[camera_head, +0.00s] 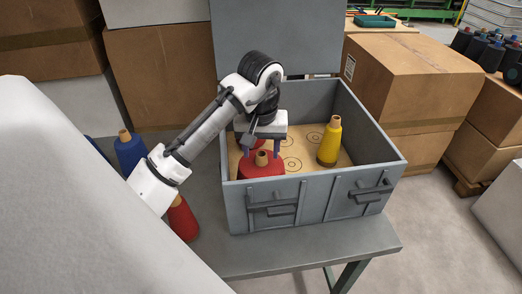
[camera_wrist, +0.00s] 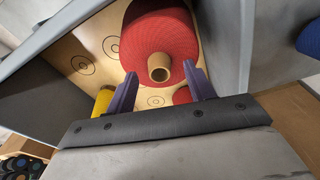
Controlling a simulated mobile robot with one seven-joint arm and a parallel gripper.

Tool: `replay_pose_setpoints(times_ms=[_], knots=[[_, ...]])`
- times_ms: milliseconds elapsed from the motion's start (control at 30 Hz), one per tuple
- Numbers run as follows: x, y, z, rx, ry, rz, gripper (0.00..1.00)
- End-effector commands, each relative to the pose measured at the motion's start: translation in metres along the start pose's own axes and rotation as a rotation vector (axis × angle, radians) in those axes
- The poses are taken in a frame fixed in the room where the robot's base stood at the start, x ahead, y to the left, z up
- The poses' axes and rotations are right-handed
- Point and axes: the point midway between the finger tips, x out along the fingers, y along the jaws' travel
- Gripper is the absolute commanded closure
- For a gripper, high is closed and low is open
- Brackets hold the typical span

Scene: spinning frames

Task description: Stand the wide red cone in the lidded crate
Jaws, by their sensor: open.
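The lidded crate (camera_head: 312,205) is a grey box on a grey table, its lid (camera_head: 275,40) raised at the back. The wide red cone (camera_head: 262,170) stands upright inside, near the front left corner, its tan tube tip up; it also shows in the wrist view (camera_wrist: 158,30). My gripper (camera_head: 263,153) is open just over this cone. In the wrist view its purple fingers (camera_wrist: 160,68) appear on either side of the tube tip, with visible gaps. My gripper partly hides another red cone (camera_wrist: 182,96) in the crate.
A yellow cone (camera_head: 329,142) stands in the crate, right of centre. Ringed marks (camera_head: 291,165) show on the bare tan floor between. Left of the crate are a red cone (camera_head: 182,218) and a blue cone (camera_head: 130,152). Cardboard boxes (camera_head: 410,80) stand behind right.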

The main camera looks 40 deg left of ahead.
Motion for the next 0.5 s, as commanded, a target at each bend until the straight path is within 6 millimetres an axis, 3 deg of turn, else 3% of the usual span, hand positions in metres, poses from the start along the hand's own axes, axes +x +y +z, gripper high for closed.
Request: replay_pose_setpoints(times_ms=[300, 500], knots=[[-0.071, -0.001, -0.001, -0.001, 0.006, -0.005, 0.47], [-0.107, 0.000, 0.000, -0.001, 0.004, -0.003, 0.47]])
